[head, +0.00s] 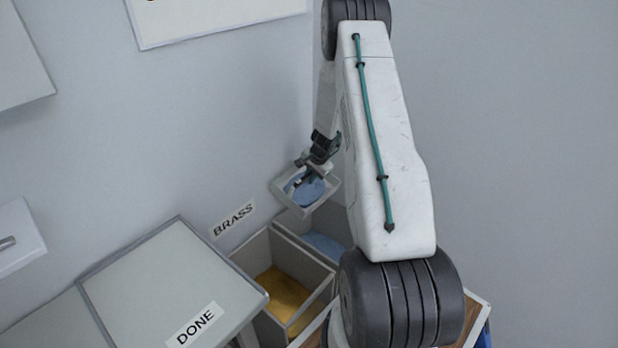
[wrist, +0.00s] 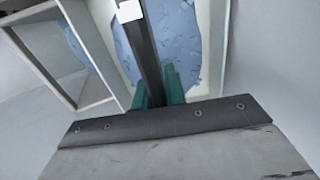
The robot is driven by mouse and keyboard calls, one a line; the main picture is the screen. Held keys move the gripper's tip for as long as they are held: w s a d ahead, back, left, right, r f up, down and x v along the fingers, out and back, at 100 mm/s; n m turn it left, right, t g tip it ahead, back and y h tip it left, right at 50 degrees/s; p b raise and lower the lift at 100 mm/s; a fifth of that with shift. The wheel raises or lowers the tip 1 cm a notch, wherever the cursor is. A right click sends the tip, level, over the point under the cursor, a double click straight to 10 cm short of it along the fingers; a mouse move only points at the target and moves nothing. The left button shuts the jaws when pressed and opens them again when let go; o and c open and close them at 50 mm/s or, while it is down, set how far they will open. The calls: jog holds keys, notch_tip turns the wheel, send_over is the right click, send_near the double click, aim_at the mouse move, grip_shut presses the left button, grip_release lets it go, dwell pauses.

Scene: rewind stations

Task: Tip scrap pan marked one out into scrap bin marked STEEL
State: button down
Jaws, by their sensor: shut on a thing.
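A small light-grey scrap pan (head: 328,196) holds blue-grey scrap and hangs in the air near the wall. My gripper (head: 312,172) is shut on its dark handle bar. In the wrist view, my green fingertips (wrist: 158,88) close around that bar, and the pan (wrist: 217,45) with its scrap lies just beyond. A white tag on the bar shows no readable mark. Below the pan is a grey bin with blue-grey scrap (head: 325,244), partly hidden by my arm; its label is out of sight. A grey bin also shows at the left of the wrist view (wrist: 98,82).
A bin with yellow scrap (head: 282,290) stands to the left, near a BRASS label (head: 233,218) on the wall. A grey table (head: 165,275) marked DONE is at the lower left. The wall stands close behind the bins.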

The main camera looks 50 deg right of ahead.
jog(key=shift+s+d+r+t, duration=0.1)
jog(key=shift+s+r+t, duration=0.15)
jog(key=shift+t, duration=0.25)
jog(key=s+f+t, duration=0.1)
jog(key=s+t, duration=0.1)
jog(key=s+f+t, duration=0.1)
jog(key=s+t, duration=0.1)
jog(key=t, duration=0.1)
jog(key=s+t, duration=0.2)
jog(key=t, duration=0.1)
jog(key=shift+d+f+y, duration=0.2)
jog(key=shift+f+y, duration=0.1)
jog(key=shift+f, duration=0.1)
jog(key=shift+s+d+f+t, duration=0.1)
jog(key=shift+s+f+t, duration=0.7)
jog(key=shift+t, duration=0.2)
jog(key=shift+s+f+t, duration=0.65)
jog(key=shift+f+t, duration=0.25)
jog(key=shift+t, duration=0.1)
jog(key=shift+r, duration=0.1)
